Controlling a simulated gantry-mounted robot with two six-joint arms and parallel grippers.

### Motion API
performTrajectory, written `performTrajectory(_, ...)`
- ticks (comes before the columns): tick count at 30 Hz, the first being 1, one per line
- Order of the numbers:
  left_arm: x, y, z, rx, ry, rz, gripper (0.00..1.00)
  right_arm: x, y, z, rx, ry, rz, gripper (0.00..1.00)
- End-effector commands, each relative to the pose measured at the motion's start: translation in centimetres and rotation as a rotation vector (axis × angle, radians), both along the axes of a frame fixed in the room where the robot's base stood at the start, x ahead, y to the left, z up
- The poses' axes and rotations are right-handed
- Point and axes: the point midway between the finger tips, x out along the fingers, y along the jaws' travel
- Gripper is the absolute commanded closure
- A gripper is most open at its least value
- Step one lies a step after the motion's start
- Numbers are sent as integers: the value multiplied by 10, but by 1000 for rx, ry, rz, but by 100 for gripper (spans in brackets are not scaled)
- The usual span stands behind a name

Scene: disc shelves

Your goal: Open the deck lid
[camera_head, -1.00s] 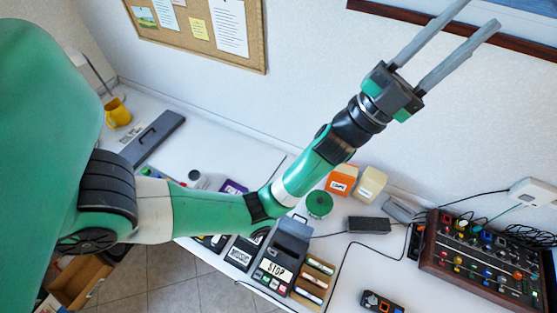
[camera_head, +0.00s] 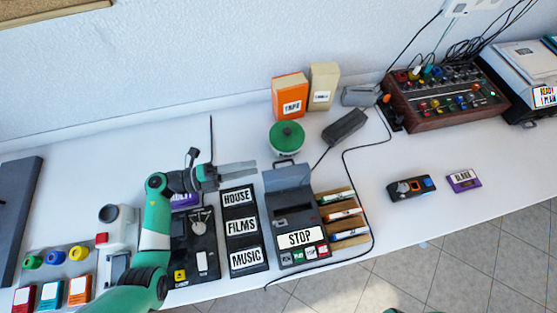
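The deck (camera_head: 290,220) is a dark grey box marked STOP, with a row of small coloured keys along its front. A grey flap, seemingly its lid (camera_head: 287,177), stands raised at its back edge. My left gripper (camera_head: 254,171) is left of the flap, its fingers pointing right toward it above the back of the label rack. The fingers appear close together and hold nothing that I can see. Whether they touch the flap, or have a gap between them, is unclear. My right gripper is not in view.
A rack marked HOUSE, FILMS and MUSIC (camera_head: 242,226) stands left of the deck. A green-topped round tin (camera_head: 287,138) stands behind. A black cable loops around the right side.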

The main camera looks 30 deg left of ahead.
Motion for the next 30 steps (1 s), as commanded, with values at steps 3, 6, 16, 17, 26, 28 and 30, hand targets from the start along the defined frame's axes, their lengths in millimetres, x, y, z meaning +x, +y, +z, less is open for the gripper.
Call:
performTrajectory(3, 15, -19, -2, 0, -2, -6, 60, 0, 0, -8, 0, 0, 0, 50)
performTrajectory(6, 31, -37, -2, 0, -4, -6, 60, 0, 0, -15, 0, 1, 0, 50)
performTrajectory(16, 66, -74, 0, 0, -3, -1, 60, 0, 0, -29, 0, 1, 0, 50)
performTrajectory(17, 67, -75, 0, -1, -3, 0, 60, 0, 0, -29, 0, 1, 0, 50)
performTrajectory(26, 68, -76, 1, 0, -3, 2, 67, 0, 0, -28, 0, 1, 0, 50)
performTrajectory(28, 68, -76, 1, 0, -3, 1, 80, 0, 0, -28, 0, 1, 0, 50)
performTrajectory(30, 68, -76, 1, 0, -3, 1, 93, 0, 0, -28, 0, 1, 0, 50)
